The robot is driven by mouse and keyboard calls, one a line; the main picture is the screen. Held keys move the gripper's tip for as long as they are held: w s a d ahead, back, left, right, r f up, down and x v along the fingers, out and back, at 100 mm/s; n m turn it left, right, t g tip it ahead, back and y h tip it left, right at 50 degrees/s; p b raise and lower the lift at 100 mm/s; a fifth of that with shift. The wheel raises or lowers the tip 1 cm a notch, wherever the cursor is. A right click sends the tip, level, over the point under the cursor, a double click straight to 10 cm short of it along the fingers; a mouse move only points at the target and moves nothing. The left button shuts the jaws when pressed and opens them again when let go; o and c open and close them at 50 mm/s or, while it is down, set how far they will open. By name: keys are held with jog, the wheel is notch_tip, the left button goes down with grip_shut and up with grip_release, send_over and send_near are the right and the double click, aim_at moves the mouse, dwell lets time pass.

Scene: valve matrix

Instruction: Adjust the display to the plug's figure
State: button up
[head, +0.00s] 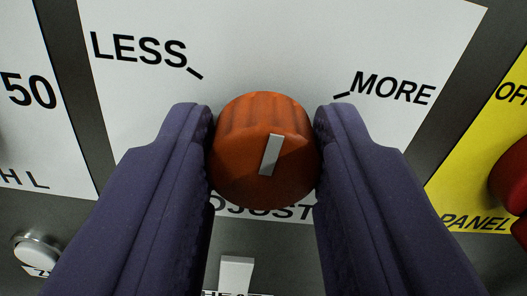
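An orange ribbed knob (250,112) sits on a white plate marked LESS on the left, MORE on the right and ADJUST below, partly covered. Its pale pointer bar leans slightly right of straight up. My gripper (264,135) has one purple finger on each side of the knob, both appearing to touch it. A round pale plug-like part (36,248) shows at the lower left; the tag below it is cut off, with only a 7 and part of another character readable. No display reading is in view.
A white plate with 50 (28,90) is at the left edge. A yellow plate (480,190) reading PANEL, with a red knob (512,180), is at the right. A pale switch-like part (236,272) is below the knob, its label cut off.

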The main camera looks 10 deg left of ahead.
jog(key=shift+c, duration=1.3)
jog(key=shift+r+m+p, duration=0.1)
jog(key=shift+m+p, duration=0.6)
jog(key=shift+m, duration=1.1)
jog(key=o, duration=1)
jog(key=shift+o, duration=0.2)
jog(key=shift+s+d, duration=0.1)
jog(key=p+v, duration=0.2)
jog(key=v, duration=0.5)
jog(key=shift+s, duration=0.25)
